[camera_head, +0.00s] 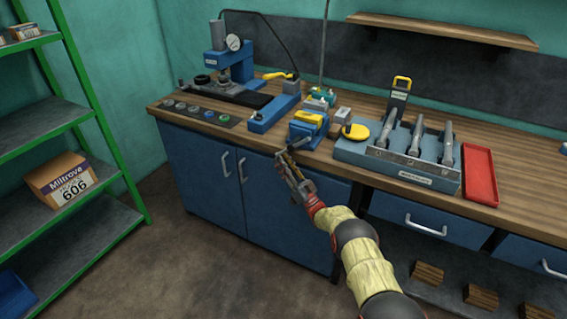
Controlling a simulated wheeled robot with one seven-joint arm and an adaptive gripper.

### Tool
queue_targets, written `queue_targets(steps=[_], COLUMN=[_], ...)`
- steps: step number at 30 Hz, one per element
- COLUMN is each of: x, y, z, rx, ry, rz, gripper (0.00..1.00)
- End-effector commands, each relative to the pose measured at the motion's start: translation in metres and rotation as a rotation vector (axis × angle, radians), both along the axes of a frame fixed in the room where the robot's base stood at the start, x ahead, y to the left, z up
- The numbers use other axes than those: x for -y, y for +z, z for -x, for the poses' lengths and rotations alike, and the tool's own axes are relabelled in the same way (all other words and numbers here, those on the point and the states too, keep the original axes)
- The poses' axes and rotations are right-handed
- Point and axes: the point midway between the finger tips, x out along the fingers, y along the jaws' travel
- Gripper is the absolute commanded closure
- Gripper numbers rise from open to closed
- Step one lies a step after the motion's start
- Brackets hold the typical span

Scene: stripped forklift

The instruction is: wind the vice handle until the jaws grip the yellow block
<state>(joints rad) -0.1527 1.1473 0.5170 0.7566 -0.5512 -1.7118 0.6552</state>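The small blue vice (306,134) stands at the front edge of the wooden workbench. The yellow block (309,117) sits at its top, between or on the jaws; I cannot tell whether the jaws touch it. My gripper (284,156) is just below and in front of the vice, by the bench edge, with its fingers pointing up and to the left. The fingers overlap the area where the vice handle would be, and I cannot make out the handle clearly. The fingers are too small to tell whether they are open or closed on something.
A blue fixture (273,113) stands left of the vice, and a blue press (225,62) is behind it. A yellow disc (356,131) and a blue tool holder (345,150) are to the right, then a red tray (480,175). Blue cabinet doors (205,180) are below.

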Motion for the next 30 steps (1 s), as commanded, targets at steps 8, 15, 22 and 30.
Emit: queue_targets(steps=[8,15,22,30], x=[0.004,0.028,0.054,0.07], y=[-0.004,-0.031,-0.061,-0.079], z=[0.002,0.019,0.04,0.053], rx=[-0.002,-0.005,-0.003,-0.002], ry=[-0.002,-0.003,-0.003,0.0], rz=[0.0,0.001,0.0,0.0], gripper=[0.71,0.71,0.71,0.71])
